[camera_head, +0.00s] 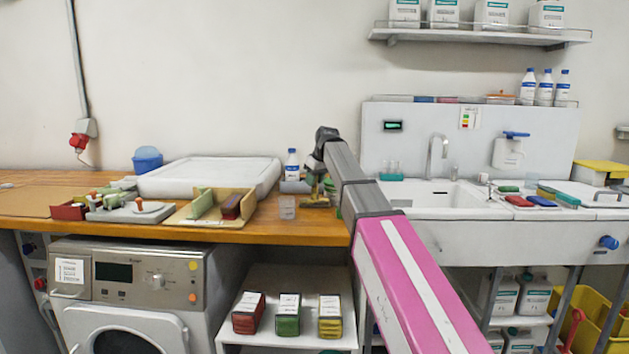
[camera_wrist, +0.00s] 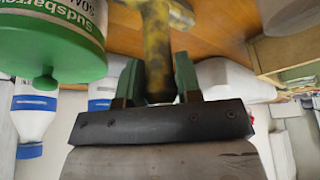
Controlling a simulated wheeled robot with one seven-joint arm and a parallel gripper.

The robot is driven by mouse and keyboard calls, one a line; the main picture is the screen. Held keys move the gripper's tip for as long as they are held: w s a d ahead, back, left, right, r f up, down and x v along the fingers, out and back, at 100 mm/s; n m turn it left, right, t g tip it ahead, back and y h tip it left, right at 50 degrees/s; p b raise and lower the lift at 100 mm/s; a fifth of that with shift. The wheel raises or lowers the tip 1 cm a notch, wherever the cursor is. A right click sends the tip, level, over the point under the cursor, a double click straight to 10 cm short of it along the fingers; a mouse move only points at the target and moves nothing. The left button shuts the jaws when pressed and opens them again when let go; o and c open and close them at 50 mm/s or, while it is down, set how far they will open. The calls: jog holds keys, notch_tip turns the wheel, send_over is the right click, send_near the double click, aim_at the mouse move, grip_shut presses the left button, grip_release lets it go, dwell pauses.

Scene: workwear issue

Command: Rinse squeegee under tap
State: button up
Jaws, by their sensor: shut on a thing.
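My gripper (camera_wrist: 158,82) is shut on a mottled yellow-and-dark handle, which seems to be the squeegee (camera_wrist: 158,50). The handle sits between two green fingers; its far end runs out of the wrist view. In the head view, my arm hides most of the gripper (camera_head: 318,182), and a small yellowish piece of the squeegee (camera_head: 315,203) shows low over the wooden counter, left of the sink. I cannot tell whether it touches the counter. The grey tap (camera_head: 437,156) stands at the back of the white sink (camera_head: 470,212), to the right of my gripper.
A white bottle with a blue cap (camera_head: 292,165) and a clear cup (camera_head: 287,208) stand close to my gripper. A green-and-white labelled tub (camera_wrist: 50,40) is near in the wrist view. A white tray (camera_head: 210,178) lies left. Coloured pads (camera_head: 541,201) lie right of the basin.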

jog(key=shift+f, duration=0.1)
jog(key=o, duration=0.8)
jog(key=shift+o, duration=0.2)
jog(key=v, duration=1.2)
jog(key=shift+c, duration=1.3)
